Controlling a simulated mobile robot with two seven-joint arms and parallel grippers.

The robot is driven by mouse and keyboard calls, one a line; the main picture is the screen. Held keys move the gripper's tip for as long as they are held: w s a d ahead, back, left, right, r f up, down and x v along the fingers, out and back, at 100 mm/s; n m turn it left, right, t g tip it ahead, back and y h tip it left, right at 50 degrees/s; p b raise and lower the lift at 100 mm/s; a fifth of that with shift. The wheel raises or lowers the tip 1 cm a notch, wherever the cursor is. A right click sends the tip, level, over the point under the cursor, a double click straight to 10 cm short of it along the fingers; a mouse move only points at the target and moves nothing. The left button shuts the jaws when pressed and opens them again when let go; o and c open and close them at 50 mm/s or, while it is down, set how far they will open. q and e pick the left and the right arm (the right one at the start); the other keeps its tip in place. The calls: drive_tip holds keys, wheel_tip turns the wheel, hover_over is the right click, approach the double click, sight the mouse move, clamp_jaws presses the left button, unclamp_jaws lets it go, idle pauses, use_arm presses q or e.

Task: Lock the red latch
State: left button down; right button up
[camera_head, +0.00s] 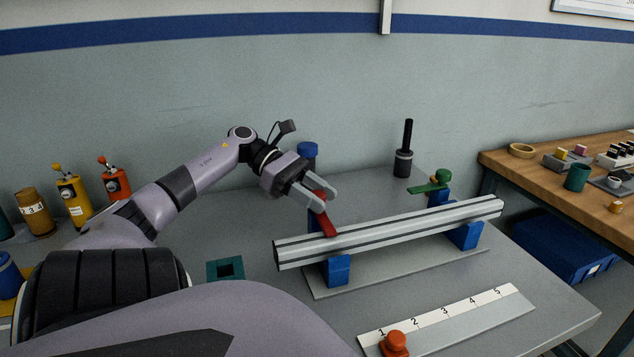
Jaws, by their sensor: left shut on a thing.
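The red latch (326,223) is a red lever at the left part of the fixture, with its lower end by the silver profile bar (390,230). My left gripper (323,196) reaches in from the left, with its two fingers on either side of the latch's upper end, shut on it. The fingers hide part of the latch. A green latch (432,187) stands behind the bar at the right. The bar lies across blue supports (337,270) on a grey base plate. My right gripper does not show.
A numbered scale (445,318) with a red-orange knob (394,344) lies in front. A black-handled tool (403,160) stands behind. Bottles (73,198) stand at the left, near a teal square block (225,269). A wooden bench (560,150) is at the right.

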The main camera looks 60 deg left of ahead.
use_arm(q)
drive_tip(key=c, duration=0.7)
unclamp_jaws()
drive_tip(key=v, duration=0.7)
drive_tip(key=shift+b, duration=0.3)
drive_tip(key=shift+r, duration=0.1)
